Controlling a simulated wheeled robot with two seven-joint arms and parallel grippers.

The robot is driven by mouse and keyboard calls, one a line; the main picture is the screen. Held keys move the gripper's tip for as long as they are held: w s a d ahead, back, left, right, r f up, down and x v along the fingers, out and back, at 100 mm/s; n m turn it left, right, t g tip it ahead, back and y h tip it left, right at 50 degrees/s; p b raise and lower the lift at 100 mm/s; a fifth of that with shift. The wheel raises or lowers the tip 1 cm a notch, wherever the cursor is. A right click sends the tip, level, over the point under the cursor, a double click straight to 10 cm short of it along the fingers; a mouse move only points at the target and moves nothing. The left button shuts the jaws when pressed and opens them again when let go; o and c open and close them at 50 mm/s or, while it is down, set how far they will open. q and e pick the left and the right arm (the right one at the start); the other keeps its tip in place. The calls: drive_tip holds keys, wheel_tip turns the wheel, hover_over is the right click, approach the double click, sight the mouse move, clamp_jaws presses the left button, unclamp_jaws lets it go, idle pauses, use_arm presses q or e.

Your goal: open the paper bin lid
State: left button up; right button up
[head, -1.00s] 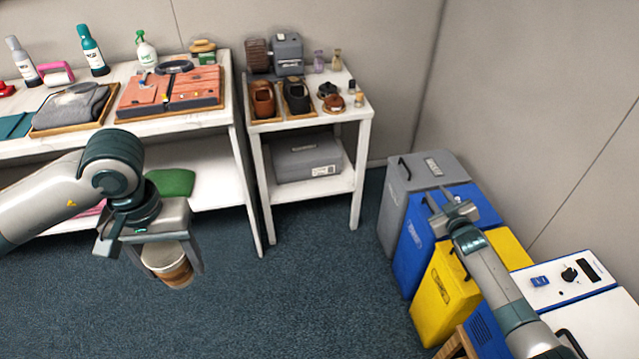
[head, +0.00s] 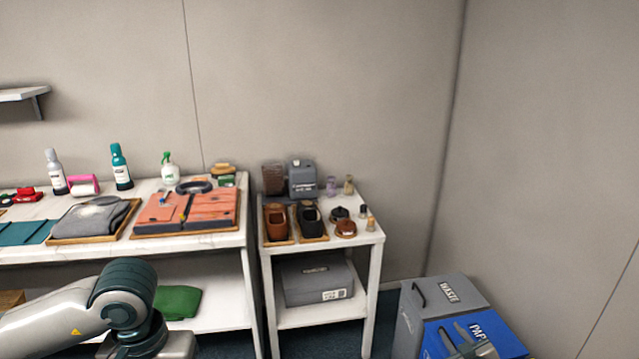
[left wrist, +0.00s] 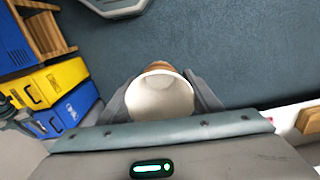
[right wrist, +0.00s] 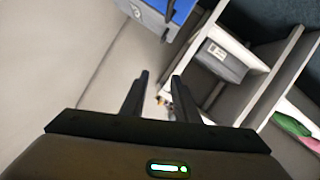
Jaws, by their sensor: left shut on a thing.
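The paper bin (head: 505,340) is blue, with white lettering on its lid, at the lower right of the head view. Its lid looks shut; the front is cut off by the frame. The bin also shows in the left wrist view (left wrist: 75,105). My right gripper (head: 468,332) is in front of the lid in the head view; I cannot tell whether it touches. In the right wrist view its fingers (right wrist: 160,76) are apart with nothing between them. My left gripper (left wrist: 162,92) is shut on a white paper cup (left wrist: 158,98) with a brown sleeve.
A grey waste bin (head: 455,292) stands beside the paper bin, and a yellow bin (left wrist: 45,82) on its other side. A white shelf stand (head: 375,240) with shoes and a grey box is left of them. A long table (head: 215,242) holds cleaning things.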

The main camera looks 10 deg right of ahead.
drive_tip(key=s+a+f+g+y, duration=0.1)
drive_tip(key=s+a+f, duration=0.3)
drive_tip(key=s+f, duration=0.15)
drive_tip(key=s+a+f+g, duration=0.1)
drive_tip(key=s+a+f, duration=0.25)
drive_tip(key=f, duration=0.35)
drive_tip(key=s+a+f+g, duration=0.2)
drive_tip(key=s+a+f, duration=0.4)
drive_tip(key=s, duration=0.5)
drive_tip(key=s+a+f+m+g+y, duration=0.1)
drive_tip(key=s+a+f, duration=0.6)
drive_tip(key=s, duration=0.5)
drive_tip(key=s+a+f+m+g+y, duration=0.1)
drive_tip(key=s+a+f+g, duration=0.1)
drive_tip(key=s+a+f, duration=0.5)
drive_tip(key=s+f, duration=0.1)
drive_tip(key=s, duration=0.3)
drive_tip(key=shift+s+a+f+g, duration=0.2)
drive_tip(key=shift+s+a+g, duration=0.05)
drive_tip(key=shift+g, duration=0.05)
clamp_jaws()
drive_tip(key=shift+w+d, duration=0.1)
